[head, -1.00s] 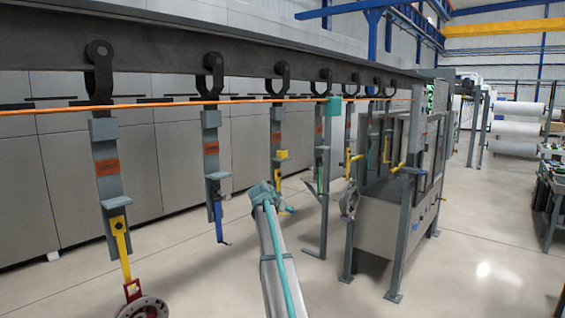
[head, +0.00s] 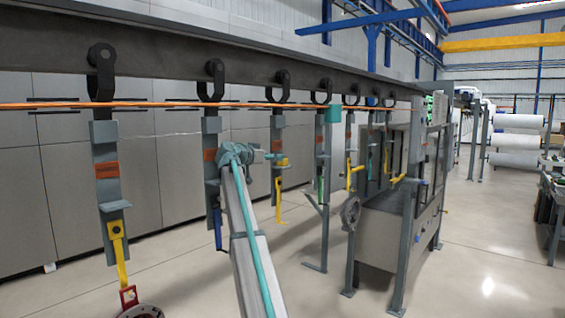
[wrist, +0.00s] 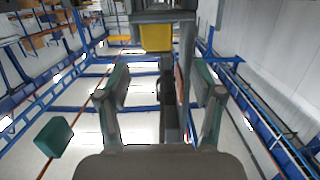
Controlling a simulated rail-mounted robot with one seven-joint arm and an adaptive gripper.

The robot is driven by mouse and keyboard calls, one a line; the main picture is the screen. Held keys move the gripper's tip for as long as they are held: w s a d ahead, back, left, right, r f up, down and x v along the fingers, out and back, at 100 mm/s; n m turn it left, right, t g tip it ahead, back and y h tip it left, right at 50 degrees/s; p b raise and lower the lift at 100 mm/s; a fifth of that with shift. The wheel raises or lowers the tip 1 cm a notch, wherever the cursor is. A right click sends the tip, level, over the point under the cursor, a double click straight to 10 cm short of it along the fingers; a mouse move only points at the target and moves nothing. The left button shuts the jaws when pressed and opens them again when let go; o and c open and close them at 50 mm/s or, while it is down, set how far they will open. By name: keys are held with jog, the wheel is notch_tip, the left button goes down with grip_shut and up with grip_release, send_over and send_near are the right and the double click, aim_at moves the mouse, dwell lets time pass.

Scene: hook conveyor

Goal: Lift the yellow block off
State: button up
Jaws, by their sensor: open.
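The yellow block (head: 282,161) is at the third hanger from the left (head: 278,140) in the head view, by the small ledge below its orange label. In the wrist view the yellow block (wrist: 157,38) shows at the top middle, beyond my fingertips and roughly centred between them. My gripper (wrist: 160,90) is open and empty, its two green-padded fingers spread left and right. In the head view my gripper (head: 268,156) reaches right from the teal wrist to just beside the block. Whether a finger touches the block cannot be told.
More hangers line the dark overhead rail (head: 150,75). The second hanger (head: 211,150) with a blue hook is close to my arm. An orange cable (head: 160,104) with a teal box (head: 333,110) crosses in front. Grey posts and a machine (head: 385,230) stand right; the floor in front is open.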

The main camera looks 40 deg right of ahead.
aim_at(282, 162)
jog(key=shift+f+p+x, duration=0.15)
jog(key=shift+p+x, duration=0.55)
jog(key=shift+x, duration=0.95)
jog(key=shift+f+p+x, duration=0.2)
jog(key=shift+p+x, duration=0.45)
jog(key=shift+x, duration=1)
jog(key=shift+s+a, duration=0.1)
jog(key=shift+s, duration=0.05)
jog(key=c, duration=1.3)
jog(key=shift+o, duration=0.2)
jog(key=shift+r, duration=0.2)
